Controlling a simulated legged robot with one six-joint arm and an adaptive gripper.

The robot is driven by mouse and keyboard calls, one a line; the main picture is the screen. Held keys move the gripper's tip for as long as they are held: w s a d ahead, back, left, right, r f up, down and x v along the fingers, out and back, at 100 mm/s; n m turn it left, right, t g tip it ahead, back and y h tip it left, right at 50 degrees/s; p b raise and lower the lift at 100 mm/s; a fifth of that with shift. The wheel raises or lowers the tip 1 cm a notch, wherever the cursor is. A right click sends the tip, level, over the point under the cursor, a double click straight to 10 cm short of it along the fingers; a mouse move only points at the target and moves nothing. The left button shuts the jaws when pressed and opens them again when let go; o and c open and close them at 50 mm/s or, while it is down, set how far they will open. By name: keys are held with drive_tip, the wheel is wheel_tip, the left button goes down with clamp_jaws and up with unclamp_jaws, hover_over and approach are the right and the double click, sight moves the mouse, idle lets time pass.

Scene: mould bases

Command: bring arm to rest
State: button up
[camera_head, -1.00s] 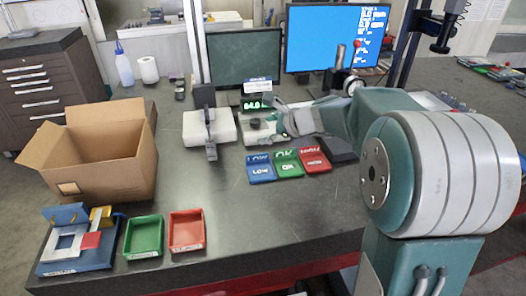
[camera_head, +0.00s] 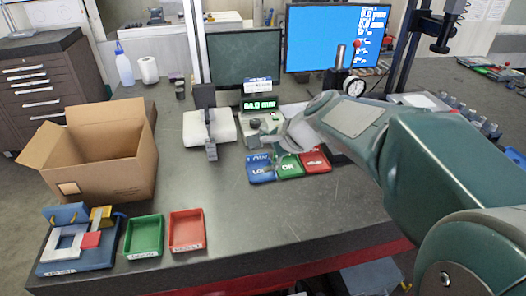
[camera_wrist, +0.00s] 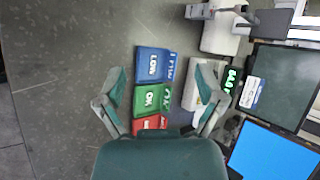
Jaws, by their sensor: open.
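My gripper (camera_head: 284,142) is at the end of my arm, over the far part of the bench near the label bins. In the wrist view my gripper (camera_wrist: 160,72) has its two fingers spread apart, with nothing between them. The blue LOW bin (camera_head: 261,172), green OK bin (camera_head: 289,170) and red bin (camera_head: 316,163) stand side by side below it and partly behind it. The wrist view also shows the blue bin (camera_wrist: 150,63), the green bin (camera_wrist: 151,100) and the red bin (camera_wrist: 150,123), the last partly hidden by my wrist.
An open cardboard box (camera_head: 105,165) stands at the left. A blue fixture (camera_head: 75,255), a green tray (camera_head: 144,236) and a red tray (camera_head: 187,231) line the front left edge. A white block device (camera_head: 210,127), a lit display (camera_head: 259,105) and monitors are behind. The bench centre is clear.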

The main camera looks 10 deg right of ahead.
idle(0.3)
drive_tip(key=s+d+f+n+h, duration=0.1)
drive_tip(key=s+d+n+h, duration=0.1)
drive_tip(key=s+n, duration=0.5)
drive_tip(key=s+d+f+n+h, duration=0.1)
drive_tip(key=s+n+h, duration=0.3)
drive_tip(key=s, duration=1)
drive_tip(key=n, duration=0.2)
drive_tip(key=shift+d+n+g, duration=0.3)
drive_tip(key=shift+d+n, duration=0.1)
drive_tip(key=shift+w+f, duration=0.1)
